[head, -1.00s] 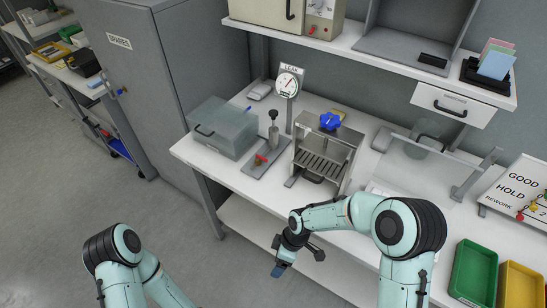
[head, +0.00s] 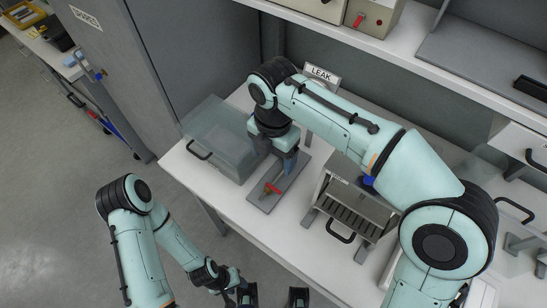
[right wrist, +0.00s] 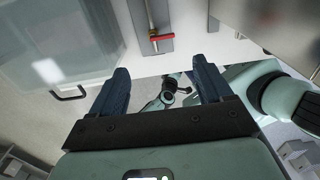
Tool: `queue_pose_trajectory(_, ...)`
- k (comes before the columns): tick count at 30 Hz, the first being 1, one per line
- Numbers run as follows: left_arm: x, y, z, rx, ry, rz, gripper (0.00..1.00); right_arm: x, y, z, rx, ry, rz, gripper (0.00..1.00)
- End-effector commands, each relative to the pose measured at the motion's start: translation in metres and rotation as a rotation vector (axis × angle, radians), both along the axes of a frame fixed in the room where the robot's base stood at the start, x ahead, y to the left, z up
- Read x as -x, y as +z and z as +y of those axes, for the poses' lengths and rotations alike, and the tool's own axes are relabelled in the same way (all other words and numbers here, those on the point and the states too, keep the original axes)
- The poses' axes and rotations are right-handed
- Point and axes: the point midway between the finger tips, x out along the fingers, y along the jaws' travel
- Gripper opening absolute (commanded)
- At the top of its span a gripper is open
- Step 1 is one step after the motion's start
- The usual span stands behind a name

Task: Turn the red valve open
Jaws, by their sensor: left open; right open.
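The red valve handle (head: 273,188) sits on a grey plate (head: 262,201) on the white bench. It also shows in the right wrist view (right wrist: 162,37), lying crosswise on a brass-coloured pipe beyond the fingertips. My left gripper (head: 272,297) is low at the bottom edge, in front of the bench, open and empty.
A clear lidded box (head: 215,140) stands left of the valve plate. A metal slatted fixture (head: 345,212) stands to its right, its blue knob (head: 368,181) mostly covered by my right arm. A shelf (head: 370,45) runs above the bench.

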Motion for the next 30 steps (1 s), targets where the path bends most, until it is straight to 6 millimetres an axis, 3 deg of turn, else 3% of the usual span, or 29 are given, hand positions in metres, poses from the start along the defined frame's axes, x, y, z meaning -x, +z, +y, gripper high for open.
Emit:
queue_pose_trajectory(5,0.003,-0.004,0.000,0.001,0.000,0.005,0.43,0.001,-0.013,0.000,0.001,0.000,0.002,0.79)
queue_pose_trajectory(21,0.012,-0.026,0.000,0.000,0.000,0.014,0.43,0.001,-0.116,0.000,0.001,0.000,0.003,0.79)
queue_pose_trajectory(30,0.013,-0.028,0.000,0.000,0.000,0.016,0.43,0.001,-0.134,0.000,-0.001,-0.001,0.001,0.79)
